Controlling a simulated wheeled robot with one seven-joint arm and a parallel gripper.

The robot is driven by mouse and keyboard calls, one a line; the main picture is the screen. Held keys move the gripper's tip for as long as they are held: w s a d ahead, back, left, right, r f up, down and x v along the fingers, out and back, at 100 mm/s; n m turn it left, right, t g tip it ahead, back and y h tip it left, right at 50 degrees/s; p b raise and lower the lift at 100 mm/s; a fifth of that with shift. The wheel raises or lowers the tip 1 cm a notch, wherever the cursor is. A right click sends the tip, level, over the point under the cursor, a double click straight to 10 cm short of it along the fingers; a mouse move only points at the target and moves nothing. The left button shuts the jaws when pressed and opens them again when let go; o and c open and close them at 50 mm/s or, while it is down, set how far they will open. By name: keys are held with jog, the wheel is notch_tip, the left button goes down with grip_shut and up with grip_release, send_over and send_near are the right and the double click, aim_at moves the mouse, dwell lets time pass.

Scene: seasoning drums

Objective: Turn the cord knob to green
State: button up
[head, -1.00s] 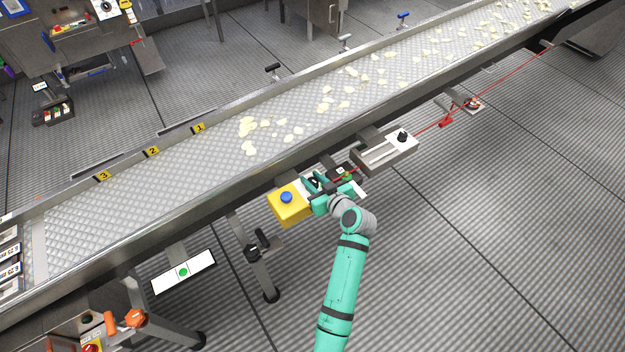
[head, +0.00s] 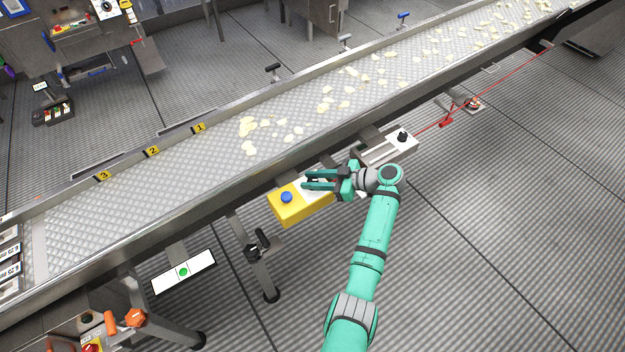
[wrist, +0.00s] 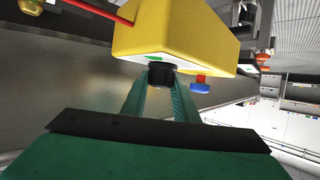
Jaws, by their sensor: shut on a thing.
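The cord box is yellow (head: 290,212) with a blue button (head: 286,197), below the conveyor's near edge in the head view. In the wrist view the yellow box (wrist: 190,30) fills the top, with the blue button (wrist: 200,86) at its right. The black knob (wrist: 162,70) sits on its face beside a small green patch (wrist: 153,57). My gripper (wrist: 161,84) is shut on the knob, one finger each side. In the head view my gripper (head: 308,180) points left over the box's pale face and hides the knob. I cannot tell the knob's exact setting.
A red cord (head: 510,75) runs along the conveyor and also shows in the wrist view (wrist: 98,10). A grey slotted bracket (head: 388,150) stands just right of my gripper. The conveyor belt (head: 130,177) rises close behind. The floor in front is clear.

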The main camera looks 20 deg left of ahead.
jog(key=shift+f+g, duration=0.15)
jog(key=shift+g, duration=0.15)
jog(key=o, duration=1.1)
jog(key=shift+c, duration=0.2)
jog(key=v, duration=1)
jog(key=shift+d+r, duration=0.2)
jog(key=shift+r, duration=0.05)
jog(key=shift+d, duration=0.15)
